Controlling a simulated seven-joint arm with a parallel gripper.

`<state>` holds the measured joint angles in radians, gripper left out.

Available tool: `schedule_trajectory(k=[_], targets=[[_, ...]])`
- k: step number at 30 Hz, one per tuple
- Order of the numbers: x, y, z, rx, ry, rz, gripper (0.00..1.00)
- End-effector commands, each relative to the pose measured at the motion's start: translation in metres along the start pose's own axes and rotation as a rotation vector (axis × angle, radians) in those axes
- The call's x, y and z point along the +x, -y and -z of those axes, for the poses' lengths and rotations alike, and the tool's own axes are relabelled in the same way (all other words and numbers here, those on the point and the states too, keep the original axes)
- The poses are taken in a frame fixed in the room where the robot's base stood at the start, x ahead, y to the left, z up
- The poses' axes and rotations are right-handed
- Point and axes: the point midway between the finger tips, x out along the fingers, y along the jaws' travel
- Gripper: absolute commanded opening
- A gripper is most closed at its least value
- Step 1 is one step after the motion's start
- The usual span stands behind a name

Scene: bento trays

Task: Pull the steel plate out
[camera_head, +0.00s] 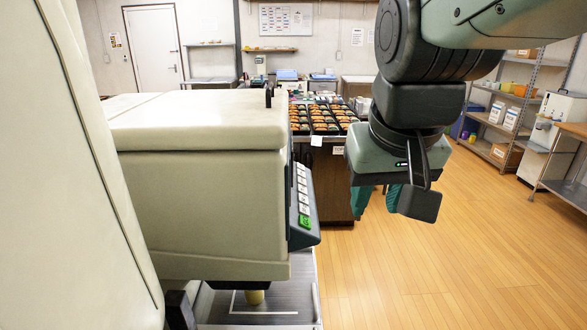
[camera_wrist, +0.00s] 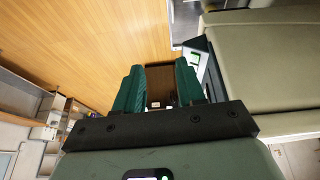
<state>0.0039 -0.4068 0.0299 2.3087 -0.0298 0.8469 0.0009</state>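A grey metal surface (camera_head: 290,297) with a white outline shows at the bottom of the head view, under the large beige machine (camera_head: 205,180). It looks like the steel plate, but I cannot tell where its edges end, and the machine hides its far part. A grey metal strip also shows at the top of the wrist view (camera_wrist: 187,22). My gripper (camera_head: 377,198) hangs in the air to the right of the machine, apart from it. Its two teal fingers are spread with an empty gap between them in the wrist view (camera_wrist: 160,85).
The machine's button panel (camera_head: 304,210) faces right, toward my gripper. A table behind carries several filled bento trays (camera_head: 318,118). Shelving (camera_head: 500,110) lines the right wall. The wooden floor (camera_head: 440,270) on the right is clear.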

Motion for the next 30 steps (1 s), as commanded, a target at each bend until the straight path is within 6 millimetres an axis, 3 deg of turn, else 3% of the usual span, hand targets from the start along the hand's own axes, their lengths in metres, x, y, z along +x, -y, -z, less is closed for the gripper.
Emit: schedule_trajectory(k=[6,11,15,19,24,30], targets=[[0.07,-0.004,0.066,-0.004,0.104,-0.002,0.39],[0.137,-0.007,0.101,-0.004,0.173,0.01,0.39],[0.205,-0.009,0.119,0.002,0.231,0.028,0.39],[0.274,-0.01,0.124,0.013,0.284,0.051,0.39],[0.355,-0.009,0.115,0.034,0.341,0.087,0.39],[0.417,0.009,0.087,0.065,0.381,0.179,0.39]])
